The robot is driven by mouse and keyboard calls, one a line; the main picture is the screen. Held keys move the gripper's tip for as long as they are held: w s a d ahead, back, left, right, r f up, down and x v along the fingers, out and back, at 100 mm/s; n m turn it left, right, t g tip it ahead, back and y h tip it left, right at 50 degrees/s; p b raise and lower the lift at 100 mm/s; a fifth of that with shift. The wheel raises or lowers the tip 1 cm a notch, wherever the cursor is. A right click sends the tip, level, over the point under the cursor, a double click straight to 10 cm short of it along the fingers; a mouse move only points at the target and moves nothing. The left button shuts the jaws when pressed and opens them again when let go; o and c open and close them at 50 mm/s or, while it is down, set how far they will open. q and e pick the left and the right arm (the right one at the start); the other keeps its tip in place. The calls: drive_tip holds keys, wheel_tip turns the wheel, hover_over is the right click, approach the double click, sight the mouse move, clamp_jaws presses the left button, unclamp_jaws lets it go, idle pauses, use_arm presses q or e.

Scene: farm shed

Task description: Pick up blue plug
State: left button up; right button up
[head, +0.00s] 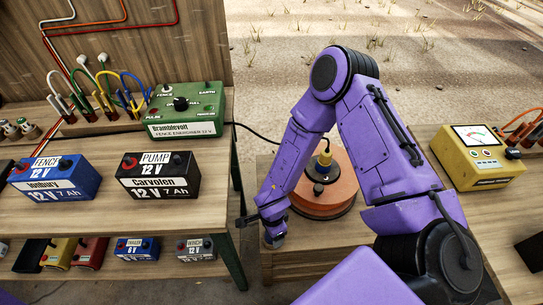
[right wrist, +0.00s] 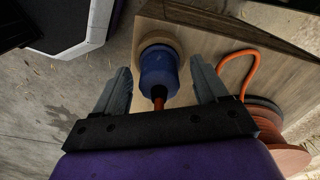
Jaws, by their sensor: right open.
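My right gripper (right wrist: 160,84) is open, with one finger on each side of the plug and a visible gap on both sides. In the head view my right gripper (head: 273,228) is low over the left front of the lower bench. My left gripper is not in view.
An orange cable reel (head: 325,195) stands behind my right arm. A yellow meter (head: 478,157) is at the right. The left bench (head: 200,212) holds a blue battery (head: 55,180), a black battery (head: 158,178) and a green energiser (head: 183,112). A gap separates the two benches.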

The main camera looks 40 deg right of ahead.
drive_tip(key=c, duration=1.2)
drive_tip(key=shift+r, duration=0.35)
wheel_tip(320, 180, up, 2)
drive_tip(key=shift+w+r+p, duration=0.1)
drive_tip(key=shift+r+p, duration=0.15)
drive_tip(key=shift+p, duration=0.35)
drive_tip(key=s+r+p, duration=0.9)
drive_tip(key=s, duration=0.5)
drive_tip(key=shift+a+r+p, duration=0.3)
drive_tip(key=shift+r+p, duration=0.1)
drive_tip(key=shift+s, duration=0.1)
